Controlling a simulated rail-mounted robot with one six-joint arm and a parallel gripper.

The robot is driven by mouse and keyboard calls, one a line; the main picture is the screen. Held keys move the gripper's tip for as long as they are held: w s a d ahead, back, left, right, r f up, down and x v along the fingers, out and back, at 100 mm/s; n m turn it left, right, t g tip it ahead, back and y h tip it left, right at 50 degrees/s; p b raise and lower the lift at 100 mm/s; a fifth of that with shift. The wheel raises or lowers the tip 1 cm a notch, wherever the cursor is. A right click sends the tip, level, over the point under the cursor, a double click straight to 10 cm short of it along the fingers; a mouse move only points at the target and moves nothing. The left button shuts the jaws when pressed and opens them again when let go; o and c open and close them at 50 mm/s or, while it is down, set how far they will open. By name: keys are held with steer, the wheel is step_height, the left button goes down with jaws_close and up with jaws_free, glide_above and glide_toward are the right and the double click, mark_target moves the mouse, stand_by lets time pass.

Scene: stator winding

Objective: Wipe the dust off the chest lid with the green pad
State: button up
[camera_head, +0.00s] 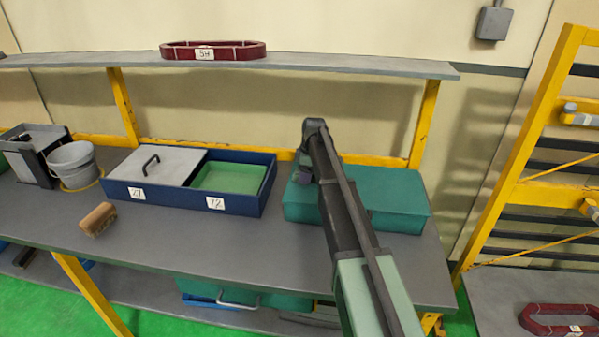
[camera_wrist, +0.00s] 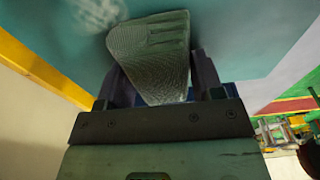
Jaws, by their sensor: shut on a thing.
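The teal chest (camera_head: 398,203) stands at the right end of the bench, partly hidden by my arm. Its lid (camera_wrist: 235,35) fills the upper part of the wrist view, with a pale dust patch (camera_wrist: 98,12) near the top left. My gripper (camera_wrist: 158,72) is shut on the green pad (camera_wrist: 160,45), which looks grey-green and ribbed. The pad is over the lid, close to the dust patch; I cannot tell whether it touches. In the head view my gripper (camera_head: 303,172) is above the chest's left part, and the pad is not clearly visible there.
Left of the chest stands a blue tray (camera_head: 135,199) with a grey handled lid (camera_head: 160,163) and a green compartment (camera_head: 230,178). A brown block (camera_head: 98,219) and a grey bucket (camera_head: 72,164) are further left. A shelf (camera_head: 330,63) with a red coil (camera_head: 235,50) runs above.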

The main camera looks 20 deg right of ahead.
mark_target(298, 172)
steer(key=shift+s+d, duration=0.35)
steer(key=shift+d, duration=0.45)
steer(key=shift+s+d, duration=0.4)
steer(key=shift+d, duration=0.35)
steer(key=shift+s+d, duration=0.35)
steer(key=shift+d, duration=0.45)
steer(key=shift+s+d, duration=0.5)
steer(key=shift+d, duration=0.35)
steer(key=shift+s+d, duration=0.5)
steer(key=shift+d, duration=0.3)
steer(key=shift+s+a, duration=0.2)
steer(key=shift+s, duration=0.55)
steer(key=shift+w+a, duration=0.45)
steer(key=shift+a, duration=0.3)
steer(key=shift+w+a, duration=0.4)
steer(key=shift+a, duration=0.3)
steer(key=shift+w+a, duration=0.7)
steer(key=shift+a, duration=0.65)
steer(key=shift+w+a, duration=0.65)
steer(key=shift+a, duration=0.75)
steer(key=shift+w+a, duration=0.7)
steer(key=shift+a, duration=0.65)
step_height(298, 172, up, 6)
steer(key=p, duration=0.6)
steer(key=shift+d, duration=0.1)
